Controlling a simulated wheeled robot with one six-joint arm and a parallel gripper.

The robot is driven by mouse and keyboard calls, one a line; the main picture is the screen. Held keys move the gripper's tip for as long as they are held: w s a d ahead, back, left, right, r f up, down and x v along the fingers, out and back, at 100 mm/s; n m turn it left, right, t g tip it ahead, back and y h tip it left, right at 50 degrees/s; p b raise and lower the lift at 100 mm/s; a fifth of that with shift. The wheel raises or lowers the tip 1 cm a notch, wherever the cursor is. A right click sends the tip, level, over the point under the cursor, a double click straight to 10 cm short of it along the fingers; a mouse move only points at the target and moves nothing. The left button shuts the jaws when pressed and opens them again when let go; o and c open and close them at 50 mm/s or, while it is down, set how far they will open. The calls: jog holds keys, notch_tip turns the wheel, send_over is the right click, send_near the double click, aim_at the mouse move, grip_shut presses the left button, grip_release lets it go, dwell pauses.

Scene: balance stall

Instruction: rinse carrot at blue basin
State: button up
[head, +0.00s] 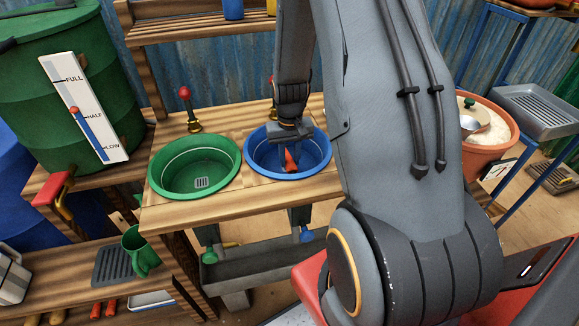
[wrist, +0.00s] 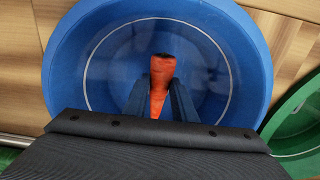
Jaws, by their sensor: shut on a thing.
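The orange carrot (wrist: 161,79) is held between the two fingers of my gripper (wrist: 160,90), its dark end pointing away from the gripper in the wrist view. In the head view the carrot (head: 290,161) shows as a small orange piece below my gripper (head: 290,146). The gripper is shut on it, over and apparently within the rim of the blue basin (head: 318,164). The blue basin fills most of the wrist view (wrist: 75,75), with a pale line around its inner wall. I cannot tell whether the carrot touches water or the basin floor.
A green basin (head: 170,180) with a drain is set left of the blue one. A red-knobbed tap (head: 188,107) stands behind it. A green barrel (head: 40,90) with a level gauge (head: 84,108) stands at the left. An orange tub (head: 482,165) is at the right.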

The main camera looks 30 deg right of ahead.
aim_at(290, 163)
notch_tip(290, 163, up, 12)
jog(key=p, duration=0.9)
jog(key=shift+r, duration=0.25)
jog(key=shift+r, duration=0.1)
dwell(2.2)
notch_tip(290, 163, up, 4)
jog(key=p, duration=0.3)
dwell(0.6)
